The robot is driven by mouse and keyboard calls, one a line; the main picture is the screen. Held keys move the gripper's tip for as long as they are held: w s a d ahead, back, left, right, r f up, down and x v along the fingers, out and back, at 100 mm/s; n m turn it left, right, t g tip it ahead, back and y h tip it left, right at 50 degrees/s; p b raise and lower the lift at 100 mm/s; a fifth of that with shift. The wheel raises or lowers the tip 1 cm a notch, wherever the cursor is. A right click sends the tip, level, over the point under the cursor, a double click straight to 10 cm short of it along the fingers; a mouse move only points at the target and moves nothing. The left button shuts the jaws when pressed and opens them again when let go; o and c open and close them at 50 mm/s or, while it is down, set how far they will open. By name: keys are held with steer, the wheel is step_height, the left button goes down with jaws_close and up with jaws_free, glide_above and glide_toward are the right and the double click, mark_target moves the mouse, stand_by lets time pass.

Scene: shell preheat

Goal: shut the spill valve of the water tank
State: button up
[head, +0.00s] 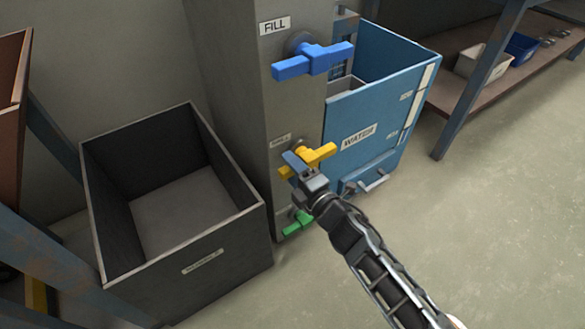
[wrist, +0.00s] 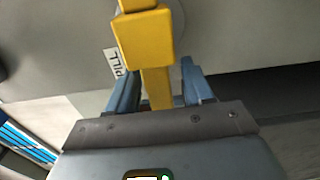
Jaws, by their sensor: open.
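The spill valve has a yellow handle (head: 318,155) on the grey panel, under a small label in the head view. The handle lies across the panel, sloping slightly up to the right. It also shows in the wrist view (wrist: 147,40). A label reading "PILL", partly covered, is beside it there (wrist: 115,62). The blue water tank (head: 385,110), marked "WATER", stands right of the panel. My gripper (head: 303,165) is at the handle's left part. In the wrist view its blue fingers (wrist: 160,88) are apart, one on each side of the yellow handle. I cannot tell whether they touch it.
A blue handle (head: 313,60) labelled "FILL" is above on the panel (head: 235,70), and a green handle (head: 298,222) is below. A dark open bin (head: 190,262) stands left. A shelf (head: 455,92) with small bins is at back right. The floor at right is clear.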

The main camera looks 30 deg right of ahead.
steer(key=shift+s, duration=0.1)
steer(key=s, duration=0.7)
steer(key=shift+s, duration=0.3)
steer(key=s+a+r+m+g, duration=0.15)
steer(key=s+m, duration=0.25)
steer(key=s, duration=0.5)
steer(key=s+a+r+m, duration=0.15)
steer(key=s+m, duration=0.25)
steer(key=s, duration=0.5)
steer(key=s+a+r+m+g, duration=0.2)
steer(key=s+a+r+m, duration=0.1)
steer(key=s+r+m, duration=1)
step_height(320, 180, up, 28)
steer(key=s+n+p, duration=0.1)
steer(key=n+p, duration=0.1)
steer(key=p, duration=2.7)
steer(key=shift+s+n, duration=0.4)
